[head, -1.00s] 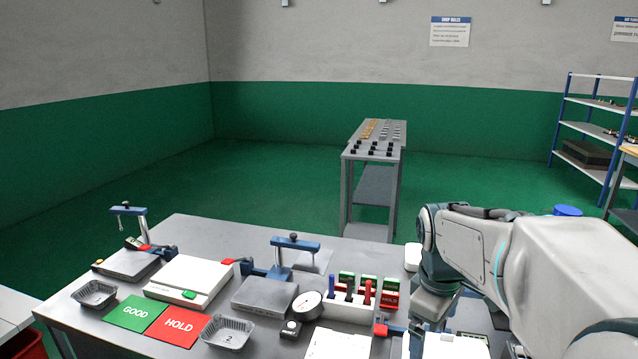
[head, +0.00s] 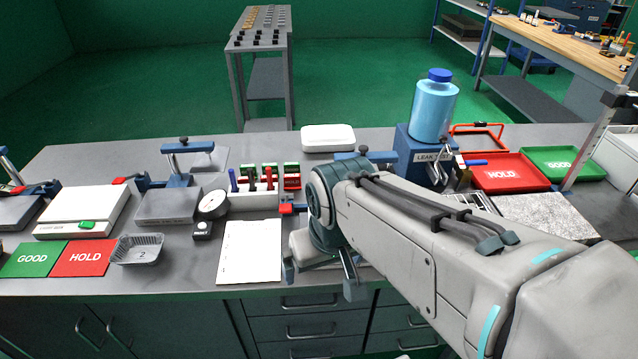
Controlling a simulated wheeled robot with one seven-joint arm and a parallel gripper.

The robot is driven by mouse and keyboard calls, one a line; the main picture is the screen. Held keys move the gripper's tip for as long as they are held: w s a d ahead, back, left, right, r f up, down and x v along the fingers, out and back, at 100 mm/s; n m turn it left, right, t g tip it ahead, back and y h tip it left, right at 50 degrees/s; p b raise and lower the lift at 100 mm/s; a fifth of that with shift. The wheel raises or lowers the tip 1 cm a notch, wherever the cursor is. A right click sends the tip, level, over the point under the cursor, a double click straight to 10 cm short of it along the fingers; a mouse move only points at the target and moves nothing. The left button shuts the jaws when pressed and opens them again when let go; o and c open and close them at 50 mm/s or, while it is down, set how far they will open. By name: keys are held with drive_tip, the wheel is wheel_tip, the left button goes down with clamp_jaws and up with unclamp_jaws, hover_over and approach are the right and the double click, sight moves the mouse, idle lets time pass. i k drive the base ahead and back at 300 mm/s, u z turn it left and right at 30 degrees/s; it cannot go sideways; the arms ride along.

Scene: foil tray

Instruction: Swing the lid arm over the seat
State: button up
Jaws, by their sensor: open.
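Several similar blue fixtures stand along the bench, and I cannot tell by a label which one is the task's. Beside the leak test box, a blue lid arm (head: 377,156) with a dark knob shows behind my arm. A red-tipped blue lever (head: 288,208) sticks out to the left there. The seat of that fixture is hidden behind my arm. Another blue arm (head: 178,179) with a knob stands at the back of a grey block (head: 167,207) on the left. My gripper (head: 319,279) is open and empty, pointing down near the bench's front edge, right of the white sheet.
The leak test box (head: 412,148) carries a blue bottle (head: 433,108). A white sheet (head: 250,252), a dial gauge (head: 212,205), a marker rack (head: 262,200) and a foil tray (head: 138,250) lie left of my gripper. Red HOLD (head: 520,182) and green GOOD (head: 575,170) trays stand right.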

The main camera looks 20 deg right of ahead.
sight(389, 158)
drive_tip(key=z, duration=1.35)
drive_tip(key=i, duration=0.4)
drive_tip(key=u, duration=0.35)
